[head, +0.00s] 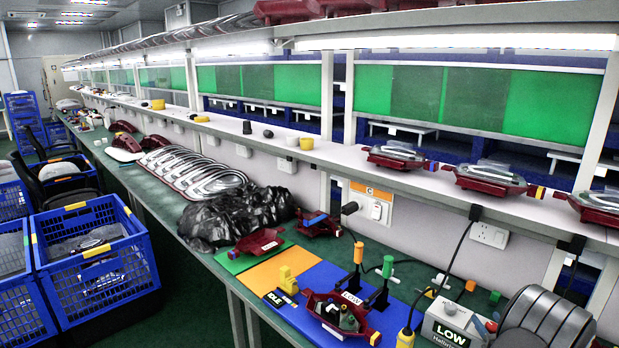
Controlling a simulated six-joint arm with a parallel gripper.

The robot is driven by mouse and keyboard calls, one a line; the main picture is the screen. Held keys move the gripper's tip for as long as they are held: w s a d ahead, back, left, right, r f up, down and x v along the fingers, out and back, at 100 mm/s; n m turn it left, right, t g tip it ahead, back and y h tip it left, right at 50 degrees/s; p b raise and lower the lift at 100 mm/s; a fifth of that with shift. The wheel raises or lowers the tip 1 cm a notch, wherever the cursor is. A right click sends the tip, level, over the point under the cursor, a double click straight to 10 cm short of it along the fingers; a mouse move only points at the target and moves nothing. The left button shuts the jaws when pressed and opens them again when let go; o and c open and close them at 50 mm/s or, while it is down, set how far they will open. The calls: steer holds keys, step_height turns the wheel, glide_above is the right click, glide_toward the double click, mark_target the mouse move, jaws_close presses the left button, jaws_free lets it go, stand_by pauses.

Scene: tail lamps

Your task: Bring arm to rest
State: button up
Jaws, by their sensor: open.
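My gripper is not in this head view, and no arm can be made out with certainty. The workbench (232,287) runs along the wall with a green, an orange and a blue mat at its near end. A red tail lamp housing (256,244) lies on the green mat (235,262). Another red housing (318,223) sits behind the mats. A third red housing (338,313) rests on the blue mat (325,275) with small parts in it. The orange mat (281,272) looks bare except at its edge.
Two upright tools, one orange (357,254) and one green (387,267), stand at the blue mat. A box marked LOW (455,322) and a grey ribbed round object (548,322) fill the right. Black crumpled sheeting (235,216) lies behind. Blue crates (95,270) stand left.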

steer(key=s+d, duration=0.1)
steer(key=s, duration=1.6)
steer(key=w, duration=1.1)
steer(key=w+a, duration=0.1)
steer(key=w, duration=0.5)
steer(key=shift+w+a, duration=0.1)
steer(key=shift+w, duration=0.25)
steer(key=shift+s+m+h, duration=0.25)
steer(key=shift+m+h, duration=0.45)
steer(key=shift+h, duration=0.4)
steer(key=shift+d+m+g+h, duration=0.25)
steer(key=shift+m+h, duration=0.65)
steer(key=shift+h, duration=0.5)
steer(key=shift+d+m+g+h, duration=0.1)
steer(key=shift+m+g+h, duration=0.15)
steer(key=shift+m+h, duration=0.9)
steer(key=shift+s+d+m+g+h, duration=0.15)
steer(key=shift+m+g+h, duration=1.1)
steer(key=shift+h, duration=0.65)
steer(key=shift+s+d+m+g+h, duration=0.15)
steer(key=shift+m+g+h, duration=1.05)
steer(key=shift+h, duration=0.65)
steer(key=shift+s+a, duration=0.1)
steer(key=shift+a, duration=0.05)
steer(key=v, duration=0.6)
